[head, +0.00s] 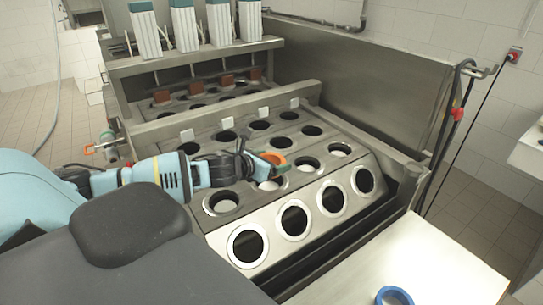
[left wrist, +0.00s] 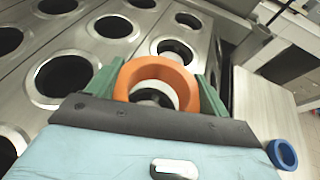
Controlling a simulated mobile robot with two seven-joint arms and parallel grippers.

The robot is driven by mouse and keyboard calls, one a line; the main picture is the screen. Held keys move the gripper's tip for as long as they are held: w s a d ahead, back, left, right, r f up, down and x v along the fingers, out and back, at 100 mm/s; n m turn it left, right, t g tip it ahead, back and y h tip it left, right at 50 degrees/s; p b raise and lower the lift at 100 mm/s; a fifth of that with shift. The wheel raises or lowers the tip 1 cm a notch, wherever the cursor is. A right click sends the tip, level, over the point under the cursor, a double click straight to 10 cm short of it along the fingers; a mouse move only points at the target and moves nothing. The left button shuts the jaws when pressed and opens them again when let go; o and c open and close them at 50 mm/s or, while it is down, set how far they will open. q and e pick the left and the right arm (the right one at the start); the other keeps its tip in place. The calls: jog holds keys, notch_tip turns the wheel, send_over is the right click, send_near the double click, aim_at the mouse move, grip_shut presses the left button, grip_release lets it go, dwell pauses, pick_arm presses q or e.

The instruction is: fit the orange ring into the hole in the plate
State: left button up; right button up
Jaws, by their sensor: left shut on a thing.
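My left gripper (head: 264,164) is shut on the orange ring (head: 273,158) and holds it above the metal plate (head: 185,168) with its rows of round holes. In the left wrist view the orange ring (left wrist: 156,68) sits between the two green fingers (left wrist: 158,88), and a white-rimmed hole shows through its opening. In the head view the ring is over the middle rows, behind the front sloping row of white-rimmed holes (head: 294,221). I cannot tell the exact gap between ring and plate. My right gripper is not in view.
A blue ring (head: 394,297) lies on the pale table (head: 365,262) at the front right; it also shows in the left wrist view (left wrist: 282,154). A raised metal rail (head: 225,115) crosses behind the holes.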

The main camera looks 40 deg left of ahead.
pick_arm(q)
notch_tip(320, 180, down, 3)
jog(key=shift+r+b, duration=0.1)
jog(key=shift+b, duration=0.2)
jog(key=shift+f, duration=0.35)
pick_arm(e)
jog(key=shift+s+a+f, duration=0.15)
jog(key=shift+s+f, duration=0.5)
pick_arm(q)
jog(key=o, duration=0.9)
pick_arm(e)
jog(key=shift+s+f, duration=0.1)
pick_arm(q)
jog(key=shift+o, duration=0.2)
jog(key=v, duration=0.5)
jog(key=shift+r+p, duration=0.1)
jog(key=shift+p, duration=0.25)
jog(key=shift+v, duration=1.35)
jog(key=shift+s, duration=0.1)
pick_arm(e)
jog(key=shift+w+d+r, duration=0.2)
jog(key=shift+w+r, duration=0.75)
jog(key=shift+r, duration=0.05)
